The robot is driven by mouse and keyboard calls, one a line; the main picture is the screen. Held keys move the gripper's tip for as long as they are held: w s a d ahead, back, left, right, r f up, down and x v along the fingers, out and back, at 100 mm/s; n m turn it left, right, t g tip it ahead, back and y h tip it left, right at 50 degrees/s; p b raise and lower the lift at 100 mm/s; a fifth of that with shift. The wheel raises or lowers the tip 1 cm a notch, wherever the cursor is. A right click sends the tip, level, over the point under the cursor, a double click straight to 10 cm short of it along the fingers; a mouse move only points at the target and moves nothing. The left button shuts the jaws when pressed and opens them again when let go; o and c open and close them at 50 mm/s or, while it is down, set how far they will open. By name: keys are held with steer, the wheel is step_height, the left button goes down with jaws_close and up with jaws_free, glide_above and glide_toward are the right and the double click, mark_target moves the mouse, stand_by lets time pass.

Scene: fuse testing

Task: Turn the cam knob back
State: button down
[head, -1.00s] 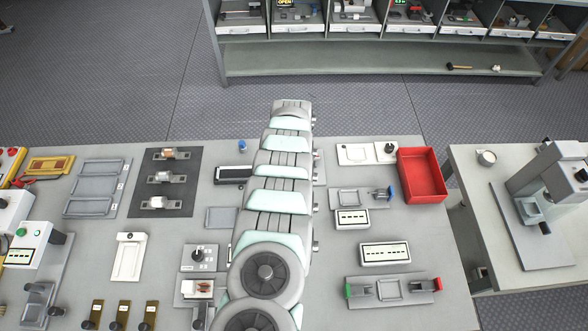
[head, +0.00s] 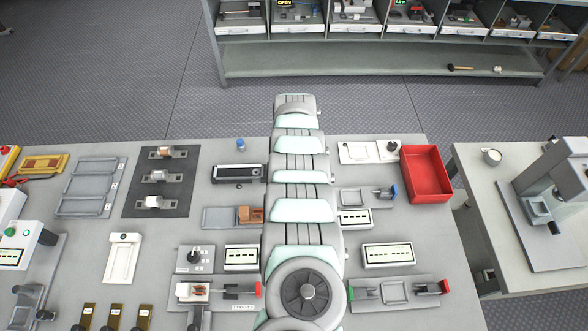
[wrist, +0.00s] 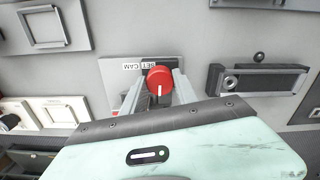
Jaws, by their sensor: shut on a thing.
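The cam knob (wrist: 160,80) is a round red knob with a white pointer line, in the middle of the wrist view. It stands on a light plate (wrist: 112,78) with a label reading "SET CAM". My gripper (wrist: 160,73) has one finger on each side of the knob and is shut on it. The pointer line lies towards the gripper body, near the bottom of the picture. In the head view my arm hides the knob and the gripper.
In the head view, a red bin (head: 427,174) stands right of my arm. A tray with a brown block (head: 251,215) and a dark mat with several fuses (head: 160,180) lie to the left. In the wrist view, a dark device (wrist: 258,79) sits right of the knob.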

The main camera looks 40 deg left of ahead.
steer(key=shift+n, duration=0.4)
steer(key=c, duration=0.9)
jaws_free()
steer(key=shift+c, duration=0.2)
step_height(320, 180, up, 11)
steer(key=shift+f, duration=0.1)
